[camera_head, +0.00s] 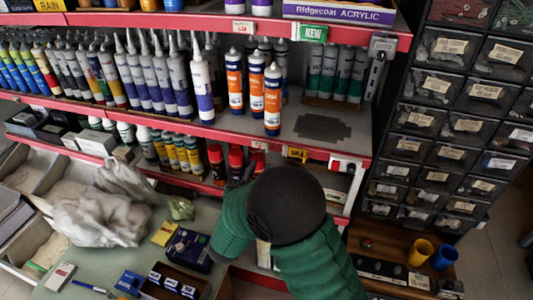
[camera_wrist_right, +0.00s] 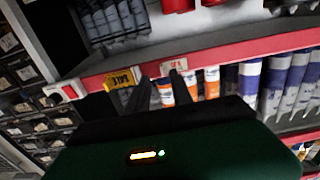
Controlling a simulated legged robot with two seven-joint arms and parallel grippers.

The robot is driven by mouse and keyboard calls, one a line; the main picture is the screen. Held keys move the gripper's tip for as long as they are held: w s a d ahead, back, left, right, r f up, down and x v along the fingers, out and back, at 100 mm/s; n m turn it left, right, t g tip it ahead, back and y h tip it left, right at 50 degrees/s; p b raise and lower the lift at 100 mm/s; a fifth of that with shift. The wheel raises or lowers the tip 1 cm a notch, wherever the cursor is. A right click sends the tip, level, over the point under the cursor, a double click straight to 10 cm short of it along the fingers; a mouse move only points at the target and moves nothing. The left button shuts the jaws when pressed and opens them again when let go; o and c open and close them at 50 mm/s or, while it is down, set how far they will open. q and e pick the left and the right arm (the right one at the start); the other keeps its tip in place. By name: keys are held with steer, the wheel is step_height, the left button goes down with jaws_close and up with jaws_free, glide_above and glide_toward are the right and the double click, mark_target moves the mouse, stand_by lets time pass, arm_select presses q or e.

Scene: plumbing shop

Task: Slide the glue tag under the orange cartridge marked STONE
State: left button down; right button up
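Three orange-and-white cartridges stand on the middle shelf in the head view, at the left (camera_head: 234,82), middle (camera_head: 256,84) and front right (camera_head: 272,100). Their print is too small to read, so I cannot tell which is STONE. In the right wrist view, which is upside down, orange labels (camera_wrist_right: 211,82) show beyond the rail. A small white tag with red print (camera_wrist_right: 173,67) sits on the red rail (camera_wrist_right: 225,55), close to the fingertips. My right gripper (camera_wrist_right: 160,80) is open, its dark fingers apart with nothing visibly held. My arm mostly hides it in the head view. My left gripper is out of view.
A yellow SALE tag (camera_head: 296,154) hangs on the rail right of the cartridges, beside a red-and-white box (camera_head: 345,164). White-and-purple tubes (camera_head: 201,80) stand to the left. Bare shelf lies around a dark mat (camera_head: 322,128).

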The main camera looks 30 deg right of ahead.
mark_target(259, 147)
steer(key=x, duration=0.6)
steer(key=shift+w+d, duration=0.15)
steer(key=shift+w, duration=0.05)
steer(key=shift+r, duration=0.1)
jaws_close()
stand_by(0.9)
